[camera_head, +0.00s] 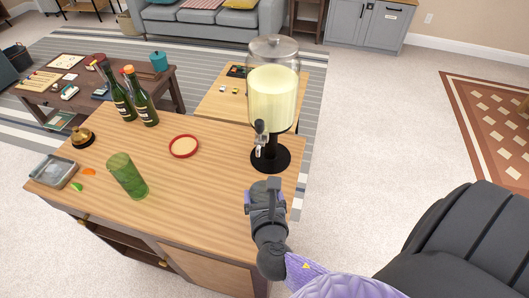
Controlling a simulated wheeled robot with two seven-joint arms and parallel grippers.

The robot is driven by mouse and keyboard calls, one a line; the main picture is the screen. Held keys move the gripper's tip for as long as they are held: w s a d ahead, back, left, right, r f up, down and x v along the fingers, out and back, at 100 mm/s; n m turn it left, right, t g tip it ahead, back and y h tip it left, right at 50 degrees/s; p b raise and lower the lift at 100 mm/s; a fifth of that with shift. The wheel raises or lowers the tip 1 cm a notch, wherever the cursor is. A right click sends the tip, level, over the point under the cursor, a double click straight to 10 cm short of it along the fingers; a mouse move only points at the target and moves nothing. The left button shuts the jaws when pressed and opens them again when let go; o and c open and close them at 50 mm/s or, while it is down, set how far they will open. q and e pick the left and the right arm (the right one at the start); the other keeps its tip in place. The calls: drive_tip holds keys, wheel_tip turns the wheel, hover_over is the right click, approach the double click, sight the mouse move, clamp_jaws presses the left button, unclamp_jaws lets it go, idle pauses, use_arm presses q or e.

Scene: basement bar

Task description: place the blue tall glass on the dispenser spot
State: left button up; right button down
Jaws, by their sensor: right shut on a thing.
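The drink dispenser (273,95) stands at the right end of the wooden counter, a clear jar of pale yellow liquid on a black stand. Its tap (261,138) faces me, above the round black base (271,158). My right gripper (268,186) is at the counter's right edge, just in front of that base and below the tap. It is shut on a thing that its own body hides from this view. I cannot make out a blue tall glass. My left gripper is not in view.
Two dark green bottles (146,108) stand at the counter's back. A red-rimmed round coaster (183,146) lies mid-counter. A brass bell (82,137) and a clear tray (54,171) are at the left. The counter between green glass and dispenser is mostly clear.

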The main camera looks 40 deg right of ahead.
drive_tip(key=r+b+x, duration=0.2)
drive_tip(key=x, duration=0.7)
drive_tip(key=shift+w+d+f, duration=0.2)
drive_tip(key=shift+w+d, duration=0.1)
drive_tip(key=shift+w, duration=0.3)
